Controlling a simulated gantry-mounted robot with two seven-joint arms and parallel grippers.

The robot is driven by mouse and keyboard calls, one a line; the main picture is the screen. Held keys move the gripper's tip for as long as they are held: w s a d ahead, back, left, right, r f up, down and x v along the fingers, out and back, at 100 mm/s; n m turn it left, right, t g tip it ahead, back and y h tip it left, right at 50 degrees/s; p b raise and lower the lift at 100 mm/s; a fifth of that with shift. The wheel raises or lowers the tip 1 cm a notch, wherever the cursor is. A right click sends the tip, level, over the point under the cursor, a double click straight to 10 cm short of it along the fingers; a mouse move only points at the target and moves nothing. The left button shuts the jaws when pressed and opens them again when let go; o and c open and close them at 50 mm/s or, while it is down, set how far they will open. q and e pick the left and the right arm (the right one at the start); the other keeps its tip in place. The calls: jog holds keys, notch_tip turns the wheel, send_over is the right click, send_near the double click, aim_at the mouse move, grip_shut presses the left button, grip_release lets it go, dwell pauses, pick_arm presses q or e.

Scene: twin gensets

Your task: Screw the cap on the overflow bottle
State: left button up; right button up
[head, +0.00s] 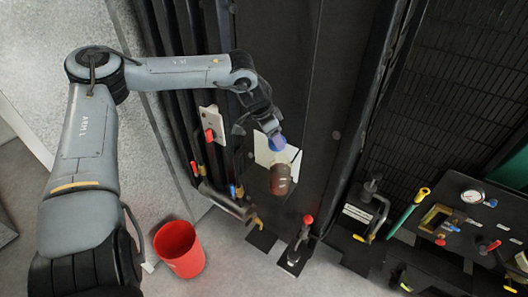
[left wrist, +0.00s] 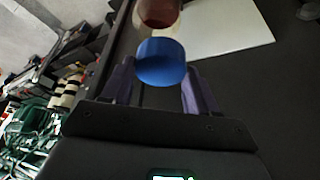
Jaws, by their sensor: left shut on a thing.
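My left gripper (head: 270,129) reaches in from the upper left and is shut on a blue cap (head: 277,143). The left wrist view shows the cap (left wrist: 161,62) between the two purple fingers (left wrist: 160,84), at their tips. The overflow bottle (head: 281,179) is a brownish-red cylinder in front of a pale plate. In the head view it is just below the cap, with a gap between them. In the left wrist view, part of the bottle (left wrist: 158,11) shows beyond the cap, cut off by the top edge. My right gripper is not in view.
The pale plate (head: 264,150) is on the dark panel behind the bottle. Pipes and a red-handled valve (head: 305,221) stand nearby. A red bucket (head: 178,247) stands on the floor at lower left. A gauge (head: 472,196) is at right.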

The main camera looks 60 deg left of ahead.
pick_arm(q)
jog(key=shift+w+d+r, duration=0.25)
jog(key=shift+w+r, duration=0.05)
jog(key=shift+w, duration=0.15)
jog(key=shift+w+d+r, duration=0.2)
jog(key=shift+w+r, duration=0.05)
jog(key=shift+w, duration=0.15)
jog(key=shift+d+f, duration=0.25)
jog(key=shift+s+f, duration=0.2)
jog(key=shift+f, duration=0.6)
jog(key=shift+f+b, duration=1.3)
jog(key=shift+f, duration=0.4)
jog(key=shift+f+b, duration=0.4)
jog(key=shift+f, duration=0.05)
jog(key=shift+f, duration=0.15)
jog(key=shift+f+b, duration=0.15)
jog(key=shift+b, duration=0.25)
jog(key=shift+m, duration=0.3)
